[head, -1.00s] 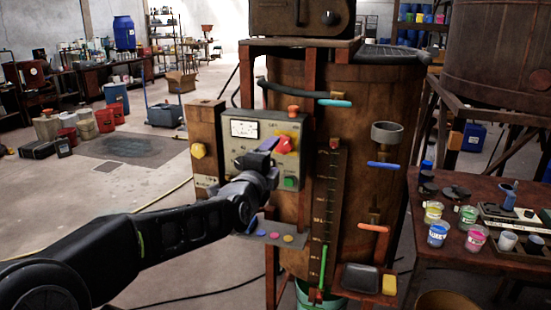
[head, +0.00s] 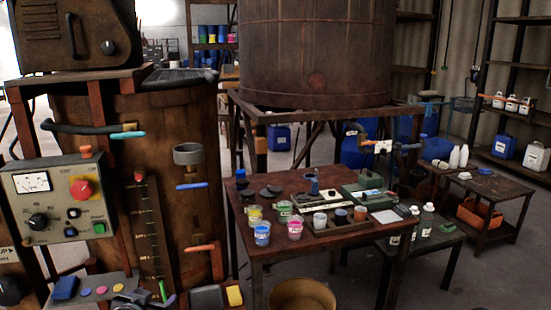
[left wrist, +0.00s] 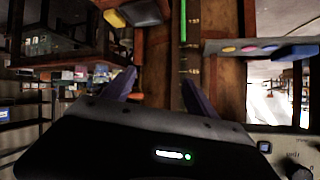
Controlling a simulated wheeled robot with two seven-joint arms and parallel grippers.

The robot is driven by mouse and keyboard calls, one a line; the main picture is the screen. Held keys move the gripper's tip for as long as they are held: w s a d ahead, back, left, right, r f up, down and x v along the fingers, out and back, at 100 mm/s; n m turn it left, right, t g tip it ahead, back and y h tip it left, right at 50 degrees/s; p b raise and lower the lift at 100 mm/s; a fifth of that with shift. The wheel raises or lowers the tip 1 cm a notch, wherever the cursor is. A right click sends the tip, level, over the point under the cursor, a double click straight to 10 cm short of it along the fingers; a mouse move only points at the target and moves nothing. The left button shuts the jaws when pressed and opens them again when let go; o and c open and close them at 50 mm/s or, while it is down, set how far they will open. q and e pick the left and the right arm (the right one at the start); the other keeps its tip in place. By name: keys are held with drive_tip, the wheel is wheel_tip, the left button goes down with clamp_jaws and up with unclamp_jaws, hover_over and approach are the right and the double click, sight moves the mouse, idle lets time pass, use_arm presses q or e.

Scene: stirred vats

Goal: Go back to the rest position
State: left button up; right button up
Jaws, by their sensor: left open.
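My left gripper (head: 142,299) shows at the bottom edge of the head view, low in front of the vat and below the control panel (head: 57,198). Its purple fingers stand apart with nothing between them in the left wrist view (left wrist: 158,90). Most of my left arm is out of the head view. The panel has a dial, a red switch, black knobs and a green button. My right gripper is in neither view.
A small shelf (head: 118,282) with coloured buttons and a blue block (head: 65,288) is close to my left gripper. The brown vat (head: 150,110) stands behind. A wooden table (head: 262,190) with paint jars stands to the right. Floor shows beyond it.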

use_arm(q)
drive_tip(key=s+d+f+n+g+h, duration=0.1)
drive_tip(key=s+d+f+g, duration=0.1)
drive_tip(key=s+d+f, duration=0.4)
drive_tip(key=s+d+f+n+g+h, duration=0.15)
drive_tip(key=d+f, duration=0.25)
drive_tip(key=f, duration=0.5)
drive_tip(key=s+d+f+n+g+h, duration=0.1)
drive_tip(key=s+d+f+g, duration=0.2)
drive_tip(key=s+d+f, duration=0.3)
drive_tip(key=s+d+f+g, duration=0.1)
drive_tip(key=s+d+f, duration=0.2)
drive_tip(key=s, duration=0.3)
drive_tip(key=s+d+f+g+h, duration=0.1)
drive_tip(key=s+d+f+g, duration=0.1)
drive_tip(key=s+f, duration=0.3)
drive_tip(key=s+d+f+g, duration=0.2)
drive_tip(key=s+d+f, duration=0.2)
drive_tip(key=s, duration=0.2)
drive_tip(key=shift+s+p, duration=0.3)
drive_tip(key=shift+a+h, duration=0.1)
drive_tip(key=shift+h, duration=0.15)
